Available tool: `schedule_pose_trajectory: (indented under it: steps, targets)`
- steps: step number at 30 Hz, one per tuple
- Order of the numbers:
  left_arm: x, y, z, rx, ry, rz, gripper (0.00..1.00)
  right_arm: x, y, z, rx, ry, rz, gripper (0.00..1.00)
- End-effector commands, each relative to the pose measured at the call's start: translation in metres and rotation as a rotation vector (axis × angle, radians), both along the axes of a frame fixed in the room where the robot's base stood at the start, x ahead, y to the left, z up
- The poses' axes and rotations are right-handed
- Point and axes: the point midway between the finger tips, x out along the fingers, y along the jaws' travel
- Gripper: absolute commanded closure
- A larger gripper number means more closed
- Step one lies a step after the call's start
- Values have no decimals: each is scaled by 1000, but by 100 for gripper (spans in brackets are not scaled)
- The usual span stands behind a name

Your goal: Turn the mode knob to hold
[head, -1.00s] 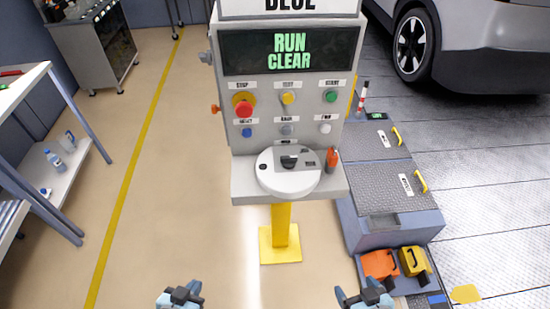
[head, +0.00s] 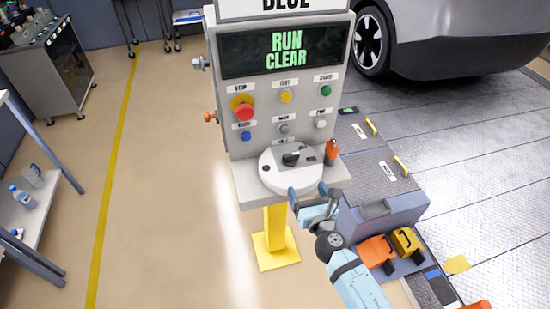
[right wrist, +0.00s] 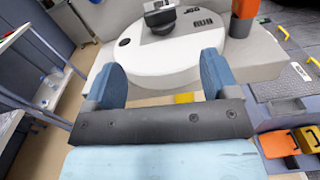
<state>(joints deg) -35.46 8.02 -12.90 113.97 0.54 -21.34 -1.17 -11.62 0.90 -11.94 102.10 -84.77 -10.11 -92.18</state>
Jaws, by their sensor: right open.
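The mode knob (head: 291,158) is a black knob on a round white dial plate (head: 275,178) on the console's shelf. In the right wrist view the knob (right wrist: 160,17) stands beyond the fingertips, on the white dial (right wrist: 150,60), with small dark labels to its right. My right gripper (head: 308,190) is open and empty at the dial's front edge, short of the knob and apart from it. In the right wrist view its two blue fingers (right wrist: 162,75) are spread wide. My left gripper is not in view.
The grey console (head: 225,130) has a screen (head: 285,50) reading RUN CLEAR and several coloured buttons. An orange-and-black object (head: 331,150) stands right of the dial. Grey ribbed boxes (head: 375,175) and orange and yellow cases (head: 375,250) are at right.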

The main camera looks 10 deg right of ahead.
Motion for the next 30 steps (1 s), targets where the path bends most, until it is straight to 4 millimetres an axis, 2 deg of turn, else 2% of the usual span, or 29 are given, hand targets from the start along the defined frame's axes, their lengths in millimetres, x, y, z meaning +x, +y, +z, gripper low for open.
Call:
schedule_pose_trajectory:
  steps: [3, 8, 21, 25, 30]
  targets:
    - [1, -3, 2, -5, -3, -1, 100, 8, 1, 3, -81, -16, 3, 19]
    - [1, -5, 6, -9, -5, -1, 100, 28, 1, 5, -84, -17, 2, 19]
    - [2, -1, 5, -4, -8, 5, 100, 116, 5, 3, -80, -15, 3, 19]
    - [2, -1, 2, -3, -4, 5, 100, 132, 5, 2, -80, -15, 2, 19]
    - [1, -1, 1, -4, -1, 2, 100, 141, 5, 2, -80, -14, 2, 19]
